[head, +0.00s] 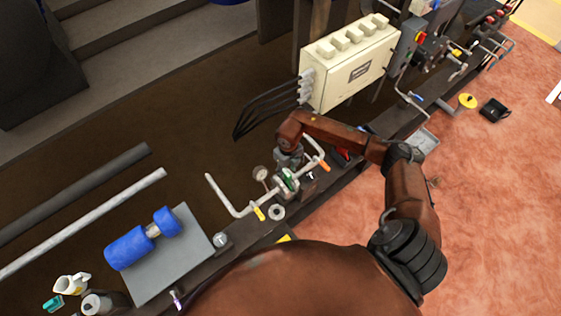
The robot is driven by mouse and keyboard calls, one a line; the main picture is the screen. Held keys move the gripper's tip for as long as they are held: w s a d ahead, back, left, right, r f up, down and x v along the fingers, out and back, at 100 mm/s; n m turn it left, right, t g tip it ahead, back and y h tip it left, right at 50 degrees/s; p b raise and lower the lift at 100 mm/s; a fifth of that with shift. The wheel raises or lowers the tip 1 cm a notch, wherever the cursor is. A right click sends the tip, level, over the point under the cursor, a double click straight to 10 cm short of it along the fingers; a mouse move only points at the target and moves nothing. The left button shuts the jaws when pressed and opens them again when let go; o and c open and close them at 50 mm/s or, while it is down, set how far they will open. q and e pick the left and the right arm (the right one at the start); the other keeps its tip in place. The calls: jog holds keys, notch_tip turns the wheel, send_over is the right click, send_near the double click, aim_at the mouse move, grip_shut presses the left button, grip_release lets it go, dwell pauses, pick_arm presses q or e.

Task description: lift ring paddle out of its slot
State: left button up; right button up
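My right arm comes in from the right and bends down over the pipework at the middle of the head view. My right gripper (288,163) points down just above a small flanged fitting (288,183) with a green part on the white pipe. Its fingers are small and partly hidden, so I cannot tell whether they are open or shut. A pale grey ring (277,212) shows just below the fitting; it may be the ring paddle, but its slot cannot be made out. My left gripper is not in view.
A cream electrical box (350,65) with black cables stands behind. A grey plate (165,262) with a blue motor (145,240) lies to the left. A white pipe (222,195) with a yellow handle is close by. A yellow disc (468,101) lies at the right.

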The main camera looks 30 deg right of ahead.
aim_at(286, 172)
jog(key=shift+w+f, duration=0.1)
jog(key=shift+w, duration=0.25)
jog(key=shift+w+f, duration=0.1)
jog(key=shift+f, duration=0.1)
notch_tip(286, 172, down, 4)
jog(key=shift+a+r+b, duration=0.1)
jog(key=shift+r+b, duration=0.15)
jog(key=shift+b, duration=0.4)
notch_tip(286, 172, down, 2)
jog(key=shift+f+b, duration=0.15)
jog(key=shift+b, duration=0.2)
jog(key=shift+f, duration=0.65)
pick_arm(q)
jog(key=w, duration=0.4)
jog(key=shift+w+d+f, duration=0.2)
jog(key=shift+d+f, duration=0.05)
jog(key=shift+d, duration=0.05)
pick_arm(e)
grip_shut()
